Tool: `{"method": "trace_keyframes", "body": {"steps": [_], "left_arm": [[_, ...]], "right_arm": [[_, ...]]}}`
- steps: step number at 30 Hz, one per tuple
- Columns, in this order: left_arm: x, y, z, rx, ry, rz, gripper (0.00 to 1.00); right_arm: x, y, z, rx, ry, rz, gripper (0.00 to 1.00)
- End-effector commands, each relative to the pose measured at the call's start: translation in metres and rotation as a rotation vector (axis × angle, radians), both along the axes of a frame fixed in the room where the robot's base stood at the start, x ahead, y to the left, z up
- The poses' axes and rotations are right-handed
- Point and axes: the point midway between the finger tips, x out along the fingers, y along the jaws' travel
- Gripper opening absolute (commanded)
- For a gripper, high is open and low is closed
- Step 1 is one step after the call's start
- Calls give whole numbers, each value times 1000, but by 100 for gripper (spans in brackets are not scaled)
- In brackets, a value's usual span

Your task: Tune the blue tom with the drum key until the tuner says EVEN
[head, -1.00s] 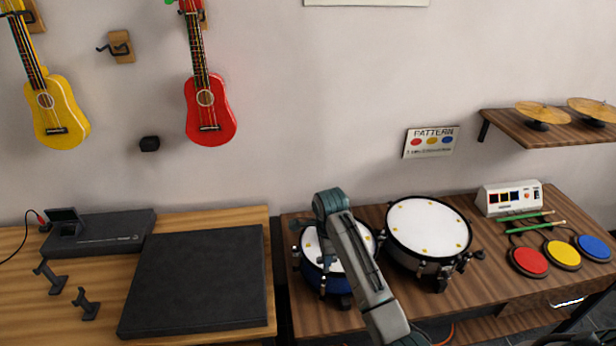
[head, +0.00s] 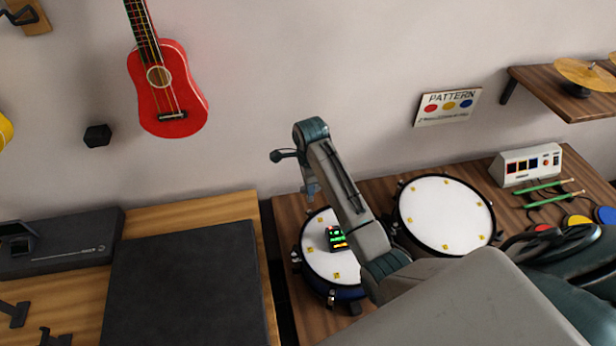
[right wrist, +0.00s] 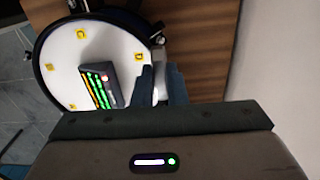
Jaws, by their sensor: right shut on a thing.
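The blue tom (head: 318,263) stands on the right-hand wooden bench, white head up, yellow marks around its edge. It also shows in the right wrist view (right wrist: 68,58). A small dark tuner (head: 337,238) lies on its head with lit green, yellow and orange bars and a red light; its wording is too small to read. In the wrist view the tuner (right wrist: 98,86) is left of my fingers. My right gripper (head: 312,190) is over the tom's far edge, shut on a small pale thing, apparently the drum key (right wrist: 160,82), mostly hidden between the fingers. My left gripper is out of view.
A larger white-headed drum (head: 445,215) stands close right of the tom. Behind my right arm are a white console (head: 525,165), green sticks (head: 540,187) and coloured pads.

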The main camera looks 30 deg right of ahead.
Motion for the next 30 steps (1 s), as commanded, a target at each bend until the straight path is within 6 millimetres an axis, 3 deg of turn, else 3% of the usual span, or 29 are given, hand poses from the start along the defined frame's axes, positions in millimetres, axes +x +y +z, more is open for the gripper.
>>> {"method": "trace_keyframes", "body": {"steps": [7, 16, 30], "left_arm": [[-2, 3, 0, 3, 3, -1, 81], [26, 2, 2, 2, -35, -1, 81], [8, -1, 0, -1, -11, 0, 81]], "right_arm": [[0, 0, -22, 0, 1, 0, 0], [0, 0, -40, -1, -2, 0, 0], [0, 0, -43, -1, -2, 0, 0]]}}
